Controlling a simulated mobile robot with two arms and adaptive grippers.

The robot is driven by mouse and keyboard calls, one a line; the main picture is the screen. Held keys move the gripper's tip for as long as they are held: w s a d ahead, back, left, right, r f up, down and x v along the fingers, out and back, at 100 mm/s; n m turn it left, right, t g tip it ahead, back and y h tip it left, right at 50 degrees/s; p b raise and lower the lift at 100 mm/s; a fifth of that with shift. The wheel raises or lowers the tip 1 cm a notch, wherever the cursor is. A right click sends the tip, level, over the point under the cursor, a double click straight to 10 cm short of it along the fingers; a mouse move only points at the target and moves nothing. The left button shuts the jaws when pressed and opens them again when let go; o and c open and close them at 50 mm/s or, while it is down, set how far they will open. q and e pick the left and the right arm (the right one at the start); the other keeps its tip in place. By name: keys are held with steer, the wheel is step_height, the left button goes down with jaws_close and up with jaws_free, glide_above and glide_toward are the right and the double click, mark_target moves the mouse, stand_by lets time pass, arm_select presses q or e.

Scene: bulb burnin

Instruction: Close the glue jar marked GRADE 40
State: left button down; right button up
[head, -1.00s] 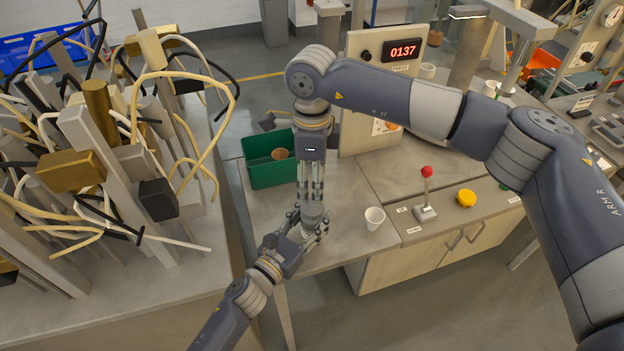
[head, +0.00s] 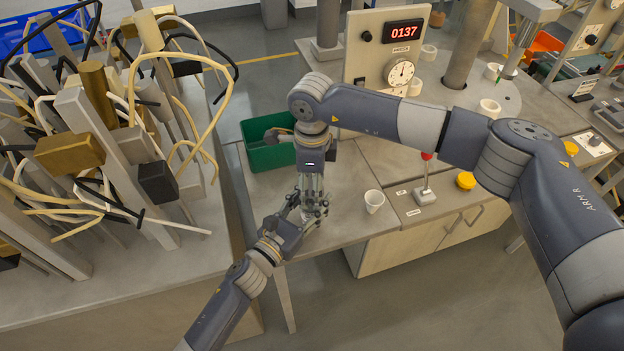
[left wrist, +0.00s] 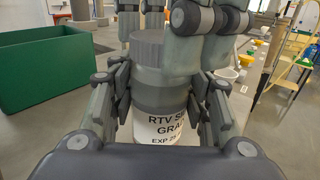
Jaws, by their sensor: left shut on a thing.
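The jar (left wrist: 160,127) stands upright in the left wrist view, with a grey body and a white label reading "RTV S", "GRA" and "EXP 25". The rest of the label is covered. A grey ribbed lid (left wrist: 147,48) sits at its top; whether it is fully tight cannot be told. My left gripper (head: 301,216) is shut on the jar's body, with its fingers on both sides. My right gripper (head: 313,198) points down from above, its fingers (left wrist: 190,45) beside and partly in front of the lid. Its grip on the lid is unclear. In the head view the grippers hide most of the jar.
A green bin (head: 268,157) stands just behind the grippers. A white cup (head: 374,201) is to their right, near the bench's front edge. A red-knobbed lever (head: 425,190) and a yellow lid-like disc (head: 466,180) are farther right. Tangled cables and posts (head: 110,120) fill the left bench.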

steer(key=c, duration=1.1)
steer(key=o, duration=1.2)
steer(key=shift+o, duration=0.2)
step_height(320, 180, up, 12)
